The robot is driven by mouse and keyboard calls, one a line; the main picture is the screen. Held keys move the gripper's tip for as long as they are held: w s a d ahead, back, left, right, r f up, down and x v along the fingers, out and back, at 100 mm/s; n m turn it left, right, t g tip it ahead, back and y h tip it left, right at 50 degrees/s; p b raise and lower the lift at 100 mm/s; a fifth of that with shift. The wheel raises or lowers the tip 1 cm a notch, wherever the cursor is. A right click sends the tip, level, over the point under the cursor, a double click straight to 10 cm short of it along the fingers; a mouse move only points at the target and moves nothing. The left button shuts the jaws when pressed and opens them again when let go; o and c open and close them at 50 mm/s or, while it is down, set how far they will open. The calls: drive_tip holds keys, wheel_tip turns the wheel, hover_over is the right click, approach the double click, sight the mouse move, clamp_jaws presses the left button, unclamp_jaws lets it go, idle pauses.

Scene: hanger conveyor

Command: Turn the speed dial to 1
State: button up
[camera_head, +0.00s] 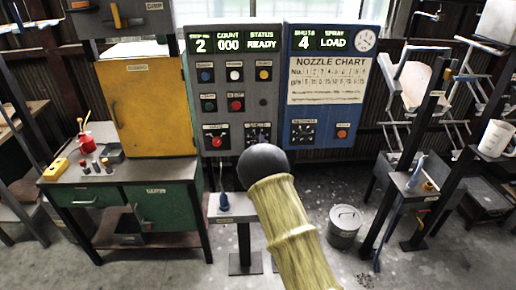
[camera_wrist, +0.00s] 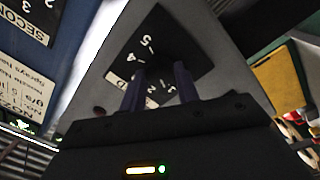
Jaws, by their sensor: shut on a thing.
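The speed dial has a black plate (camera_wrist: 168,32) with white numbers, seen tilted in the wrist view. My gripper (camera_wrist: 159,76) is at its middle, with two dark fingers shut on the dark knob. The knob is mostly hidden between the fingers, and I cannot tell which number it points to. In the head view the dial plate (camera_head: 258,131) shows on the grey panel, partly hidden behind my arm. My gripper is hidden there. The left display (camera_head: 202,43) above reads 2.
Several buttons surround the dial on the grey panel (camera_head: 262,90). A blue panel (camera_head: 331,110) with another dial (camera_head: 303,132) and a nozzle chart stands to the right. A yellow cabinet (camera_head: 150,108) stands left, and a metal bin (camera_head: 344,226) is on the floor.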

idle(0.3)
drive_tip(key=o, duration=1)
drive_tip(key=shift+c, duration=0.2)
drive_tip(key=s+b, duration=0.4)
drive_tip(key=s, duration=1.3)
drive_tip(key=shift+s+a+f, duration=0.2)
drive_tip(key=shift+a+f, duration=0.15)
drive_tip(key=shift+a, duration=0.05)
